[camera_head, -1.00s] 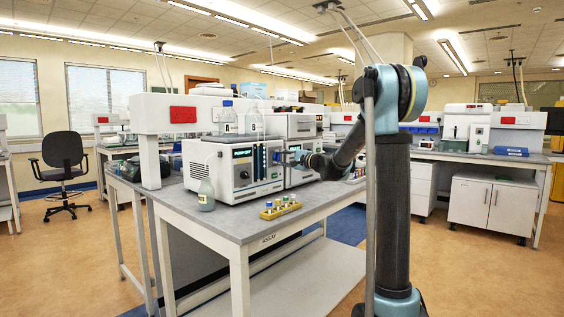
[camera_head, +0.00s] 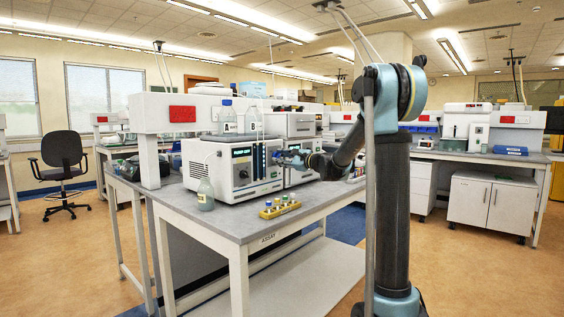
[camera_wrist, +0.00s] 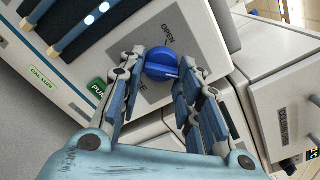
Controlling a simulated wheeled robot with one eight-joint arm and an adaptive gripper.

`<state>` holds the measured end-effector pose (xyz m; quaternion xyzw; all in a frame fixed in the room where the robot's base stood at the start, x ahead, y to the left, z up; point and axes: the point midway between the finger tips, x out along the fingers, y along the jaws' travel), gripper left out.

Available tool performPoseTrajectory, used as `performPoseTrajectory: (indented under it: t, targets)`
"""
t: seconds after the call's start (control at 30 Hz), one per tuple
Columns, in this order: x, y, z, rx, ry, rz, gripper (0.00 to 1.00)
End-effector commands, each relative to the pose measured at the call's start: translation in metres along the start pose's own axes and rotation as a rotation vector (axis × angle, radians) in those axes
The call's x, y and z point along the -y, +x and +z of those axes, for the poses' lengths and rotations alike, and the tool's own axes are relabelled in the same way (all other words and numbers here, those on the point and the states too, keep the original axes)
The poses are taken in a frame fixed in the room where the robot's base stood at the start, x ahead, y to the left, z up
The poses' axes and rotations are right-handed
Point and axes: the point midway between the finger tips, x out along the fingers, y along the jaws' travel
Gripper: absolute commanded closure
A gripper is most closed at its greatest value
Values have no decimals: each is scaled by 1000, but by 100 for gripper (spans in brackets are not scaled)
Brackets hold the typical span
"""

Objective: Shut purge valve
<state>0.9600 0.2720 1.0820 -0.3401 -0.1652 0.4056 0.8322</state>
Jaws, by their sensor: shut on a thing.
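The purge valve is a round blue knob (camera_wrist: 161,64) with a pale pointer line, on the pale front panel of an instrument (camera_head: 232,171). The word OPEN is printed beside it, and a partly covered green label (camera_wrist: 97,90) begins with PU. In the head view my gripper (camera_head: 282,158) reaches the right part of the instrument's front; the knob is too small to make out there.
A row of small vials in a yellow rack (camera_head: 279,207) stands on the bench (camera_head: 225,222) in front of the instrument. A bottle (camera_head: 205,194) stands at its left corner. Two bottles stand on top. A second unit (camera_wrist: 290,105) adjoins on the right.

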Motion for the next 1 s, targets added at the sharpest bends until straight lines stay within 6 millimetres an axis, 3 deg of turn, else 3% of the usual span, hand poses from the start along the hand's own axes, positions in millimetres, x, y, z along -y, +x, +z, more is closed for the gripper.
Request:
performPoseTrajectory:
  t: [0.4, 0.43, 0.5, 0.87, 1.0]
  targets:
    - [-2, 0, 1, 2, 5, 3, 92]
    - [-2, 0, 1, 2, 5, 3, 62]
    - [-1, 0, 1, 2, 5, 3, 48]
    - [0, -1, 1, 2, 6, 1, 48]
    - [0, -12, 0, 0, 6, 0, 48]
